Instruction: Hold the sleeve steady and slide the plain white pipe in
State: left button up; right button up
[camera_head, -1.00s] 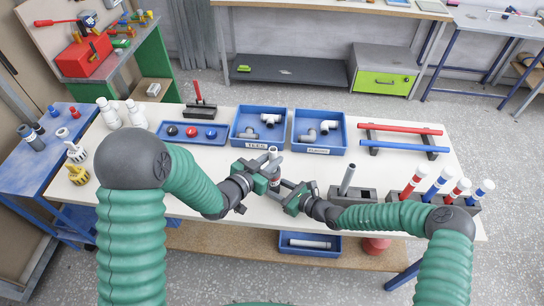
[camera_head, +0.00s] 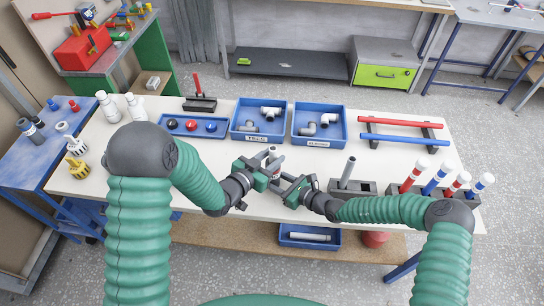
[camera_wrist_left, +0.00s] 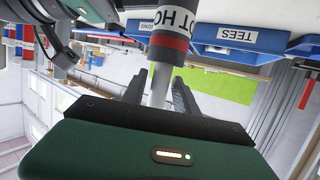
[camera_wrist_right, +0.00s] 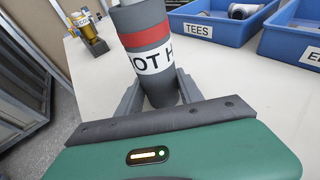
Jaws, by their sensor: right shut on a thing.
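The dark grey sleeve with a red band and a white "HOT" label stands roughly upright in the right wrist view (camera_wrist_right: 145,40), with the fingers of my right gripper (camera_wrist_right: 155,88) shut on its lower part. The sleeve also shows in the left wrist view (camera_wrist_left: 170,38). The plain white pipe (camera_wrist_left: 157,85) lines up with the sleeve's end there and runs between the fingers of my left gripper (camera_wrist_left: 160,92); whether they press on it is unclear. In the head view, my left gripper (camera_head: 264,174) is just above my right gripper (camera_head: 288,190), both close to the sleeve. The depth of insertion is hidden.
Blue bins of fittings, TEES (camera_head: 259,137) and another (camera_head: 319,142), stand behind the grippers. A dark block with a grey pipe (camera_head: 348,168) and a rack of coloured pipes (camera_head: 410,190) lie right. White fittings (camera_head: 110,108) stand left.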

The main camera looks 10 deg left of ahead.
pick_arm(q)
jog(key=shift+o, duration=0.8)
jog(key=v, duration=1.2)
pick_arm(e)
jog(key=o, duration=1.4)
jog(key=v, duration=1.2)
pick_arm(q)
jog(key=shift+d, duration=0.1)
